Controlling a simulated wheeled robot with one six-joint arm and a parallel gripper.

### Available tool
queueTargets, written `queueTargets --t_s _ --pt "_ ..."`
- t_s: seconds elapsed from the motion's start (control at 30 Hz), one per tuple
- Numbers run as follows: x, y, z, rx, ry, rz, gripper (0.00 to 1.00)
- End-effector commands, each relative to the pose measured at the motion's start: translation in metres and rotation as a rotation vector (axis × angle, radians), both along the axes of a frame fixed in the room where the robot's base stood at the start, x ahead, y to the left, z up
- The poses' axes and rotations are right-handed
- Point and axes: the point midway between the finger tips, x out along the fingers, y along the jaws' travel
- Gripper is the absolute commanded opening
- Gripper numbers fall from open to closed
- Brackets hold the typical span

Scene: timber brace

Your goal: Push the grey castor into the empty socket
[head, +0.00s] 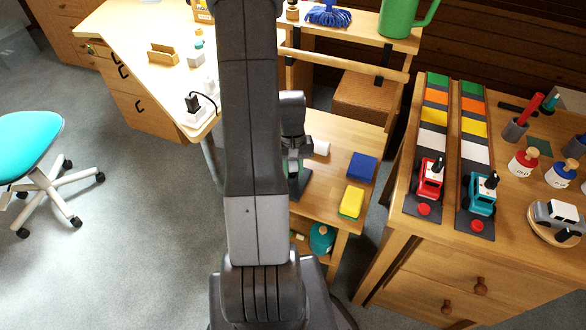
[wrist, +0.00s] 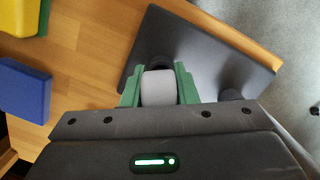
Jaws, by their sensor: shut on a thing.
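In the wrist view, the green fingers of my gripper (wrist: 159,92) are shut on the light grey castor (wrist: 158,88), one finger on each side. The castor is in front of a dark grey plate (wrist: 215,60). A dark round shape (wrist: 160,62) shows just beyond the castor; I cannot tell whether it is the socket or whether the castor touches it. In the head view, my gripper (head: 293,165) is low over the wooden shelf, and the plate (head: 301,184) shows partly beside it. My arm hides the castor there.
A blue block (head: 362,167) and a yellow sponge (head: 351,202) lie right of the plate on the wooden shelf (head: 335,185). A white cylinder (head: 320,147) lies behind. A dark rounded piece (wrist: 231,95) shows at the plate's near edge. A cabinet (head: 460,265) stands at right.

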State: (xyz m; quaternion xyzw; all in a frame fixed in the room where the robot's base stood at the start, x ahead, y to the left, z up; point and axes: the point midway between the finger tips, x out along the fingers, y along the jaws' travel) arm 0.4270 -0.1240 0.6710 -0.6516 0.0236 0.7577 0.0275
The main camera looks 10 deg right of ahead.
Motion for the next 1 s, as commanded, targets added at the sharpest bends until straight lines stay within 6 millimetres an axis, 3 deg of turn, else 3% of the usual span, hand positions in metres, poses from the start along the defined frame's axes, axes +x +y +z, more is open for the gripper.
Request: queueTargets --t_s 1.0 --pt "-0.0001 0.0009 0.0037 0.000 0.000 0.000 0.00"
